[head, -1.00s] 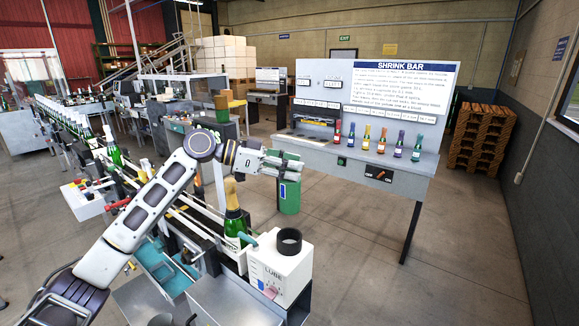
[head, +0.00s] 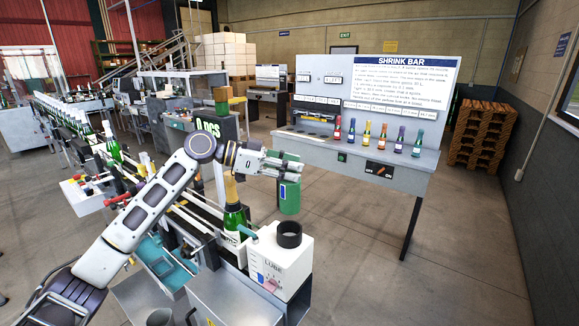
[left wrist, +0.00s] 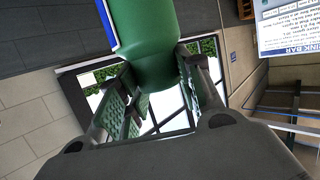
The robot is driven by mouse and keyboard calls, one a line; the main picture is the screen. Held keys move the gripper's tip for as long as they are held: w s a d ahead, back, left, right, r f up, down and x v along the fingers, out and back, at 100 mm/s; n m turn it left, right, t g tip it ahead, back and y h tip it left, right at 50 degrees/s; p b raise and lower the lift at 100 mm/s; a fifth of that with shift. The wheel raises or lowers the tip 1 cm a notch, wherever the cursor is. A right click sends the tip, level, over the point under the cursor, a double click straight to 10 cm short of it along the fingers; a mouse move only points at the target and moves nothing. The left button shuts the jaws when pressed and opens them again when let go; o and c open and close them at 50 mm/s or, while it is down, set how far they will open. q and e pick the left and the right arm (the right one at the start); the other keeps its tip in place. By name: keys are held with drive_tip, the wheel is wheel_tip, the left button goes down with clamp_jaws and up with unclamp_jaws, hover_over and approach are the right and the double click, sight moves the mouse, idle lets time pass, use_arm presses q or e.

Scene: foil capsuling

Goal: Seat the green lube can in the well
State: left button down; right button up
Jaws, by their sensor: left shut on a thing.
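The green lube can (head: 290,198) with a blue and white label hangs from my left gripper (head: 294,169) in the head view. The left gripper is shut on it, with the fingers across its upper part. In the left wrist view the can (left wrist: 147,40) fills the top centre between the fingers (left wrist: 150,88). The well is a black ring (head: 289,234) on top of the white LUBE box (head: 275,262). In the head view the can's lower end shows just above the ring; I cannot tell the depth gap between them. My right gripper is not in view.
Behind is the SHRINK BAR bench (head: 350,165) with a row of coloured bottles. The floor (head: 460,250) to the right is clear.

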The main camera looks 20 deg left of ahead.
sight(290, 203)
use_arm(q)
drive_tip(key=shift+f+b, duration=0.4)
drive_tip(key=shift+f, duration=0.2)
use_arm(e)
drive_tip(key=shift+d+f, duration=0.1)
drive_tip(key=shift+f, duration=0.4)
use_arm(q)
drive_tip(key=shift+f+b, duration=1.35)
drive_tip(key=shift+f, duration=0.65)
drive_tip(key=shift+f+b, duration=1.25)
drive_tip(key=shift+f, duration=0.95)
drive_tip(key=shift+f+b, duration=0.35)
drive_tip(key=shift+b, duration=0.15)
drive_tip(key=shift+f, duration=0.2)
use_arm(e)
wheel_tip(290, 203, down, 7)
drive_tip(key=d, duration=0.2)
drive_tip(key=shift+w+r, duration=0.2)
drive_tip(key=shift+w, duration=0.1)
use_arm(q)
drive_tip(key=shift+f+b, duration=0.3)
drive_tip(key=shift+b, duration=0.05)
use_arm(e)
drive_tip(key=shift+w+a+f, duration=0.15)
